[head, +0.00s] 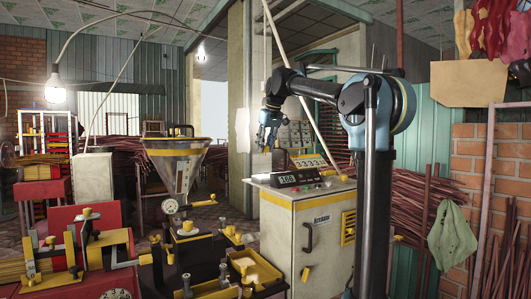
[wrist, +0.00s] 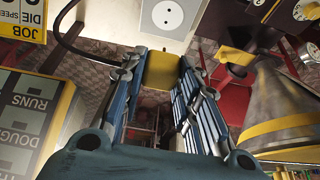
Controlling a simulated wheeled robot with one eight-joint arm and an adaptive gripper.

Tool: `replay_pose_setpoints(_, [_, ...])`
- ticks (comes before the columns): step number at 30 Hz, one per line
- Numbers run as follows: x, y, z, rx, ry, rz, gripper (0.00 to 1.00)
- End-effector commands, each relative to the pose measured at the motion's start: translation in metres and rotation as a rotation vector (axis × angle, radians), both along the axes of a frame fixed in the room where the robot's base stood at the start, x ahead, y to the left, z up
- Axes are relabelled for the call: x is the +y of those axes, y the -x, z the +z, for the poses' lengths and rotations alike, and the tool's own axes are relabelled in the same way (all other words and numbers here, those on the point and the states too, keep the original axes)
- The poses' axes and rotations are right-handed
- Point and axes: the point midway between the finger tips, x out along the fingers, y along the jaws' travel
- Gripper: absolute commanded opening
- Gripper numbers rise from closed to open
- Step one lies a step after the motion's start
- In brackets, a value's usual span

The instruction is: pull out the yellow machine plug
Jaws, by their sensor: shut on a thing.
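The yellow plug (wrist: 160,72) is a small block between the fingertips of my gripper (wrist: 163,62) in the wrist view, with a finger on each side. A black cable (wrist: 70,45) curves off to its left. A white box with a round two-hole socket (wrist: 172,14) is at the top of that view, its holes uncovered. The plug's far edge lines up with the box's lower edge, and I cannot tell whether they touch. In the head view my gripper (head: 266,143) is above the cabinet's left side; the plug cannot be made out there.
A cream cabinet (head: 323,235) with a display box (head: 298,178) on top stands below my gripper. A metal hopper (head: 177,168) and red machines with yellow knobs (head: 86,260) stand to the left. Bundled red sticks (head: 408,190) lie to the right.

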Motion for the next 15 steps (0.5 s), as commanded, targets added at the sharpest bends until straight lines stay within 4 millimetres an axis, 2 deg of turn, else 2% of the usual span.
replay_pose_setpoints(4, [0.0001, 0.0, -0.0001, 0.0, 0.0, 0.0, 0.0])
replay_pose_setpoints(5, [0.0001, 0.0, -0.0001, 0.0, 0.0, 0.0, 0.27])
replay_pose_setpoints(8, [0.0001, 0.0, -0.0002, 0.0, 0.0, 0.0, 0.04])
replay_pose_setpoints(9, [0.0001, 0.0, -0.0002, 0.0, 0.0, 0.0, 0.0])
replay_pose_setpoints(15, [0.0001, 0.0, 0.0016, 0.0, 0.0, 0.0, 0.0])
